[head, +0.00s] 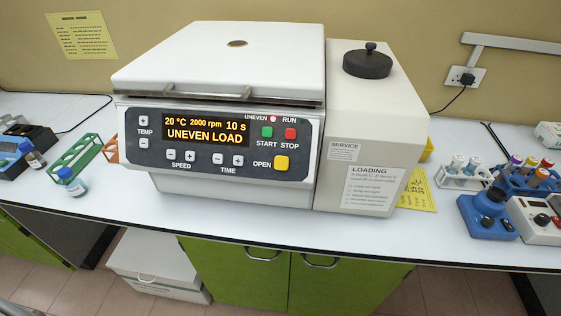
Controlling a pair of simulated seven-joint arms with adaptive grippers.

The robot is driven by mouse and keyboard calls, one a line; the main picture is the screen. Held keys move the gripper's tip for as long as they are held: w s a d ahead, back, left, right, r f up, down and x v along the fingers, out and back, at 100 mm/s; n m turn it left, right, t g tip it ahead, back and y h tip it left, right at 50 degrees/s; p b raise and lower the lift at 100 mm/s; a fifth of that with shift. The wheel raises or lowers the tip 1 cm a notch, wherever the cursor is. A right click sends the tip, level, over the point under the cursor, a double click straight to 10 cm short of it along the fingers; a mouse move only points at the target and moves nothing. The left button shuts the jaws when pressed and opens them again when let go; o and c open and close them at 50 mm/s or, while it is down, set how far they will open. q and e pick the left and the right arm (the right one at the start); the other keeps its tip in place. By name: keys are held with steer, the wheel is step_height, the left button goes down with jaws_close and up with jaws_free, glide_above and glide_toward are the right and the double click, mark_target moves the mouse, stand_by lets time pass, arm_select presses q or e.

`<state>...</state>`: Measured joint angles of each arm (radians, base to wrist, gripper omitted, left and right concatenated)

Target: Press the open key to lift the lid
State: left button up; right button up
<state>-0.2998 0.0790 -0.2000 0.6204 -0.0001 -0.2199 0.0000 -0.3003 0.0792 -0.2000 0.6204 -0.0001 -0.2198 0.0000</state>
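A white centrifuge (230,195) stands in the middle of the bench. Its lid (200,60) is down, with a metal handle bar along the front edge. The yellow open key (281,163) is at the lower right of the dark control panel (150,158), right of the word OPEN. The display (206,130) reads 20 °C, 2000 rpm, 10 s and UNEVEN LOAD, and a red light shows beside UNEVEN. The green start key (267,132) and the red stop key (291,134) are above the open key. Neither of my grippers is in view.
Green and orange racks (73,156) and small bottles stand at the left. A white tube rack (463,178), a blue tube rack (530,183) and a blue device (487,216) stand at the right. The bench in front of the centrifuge is clear.

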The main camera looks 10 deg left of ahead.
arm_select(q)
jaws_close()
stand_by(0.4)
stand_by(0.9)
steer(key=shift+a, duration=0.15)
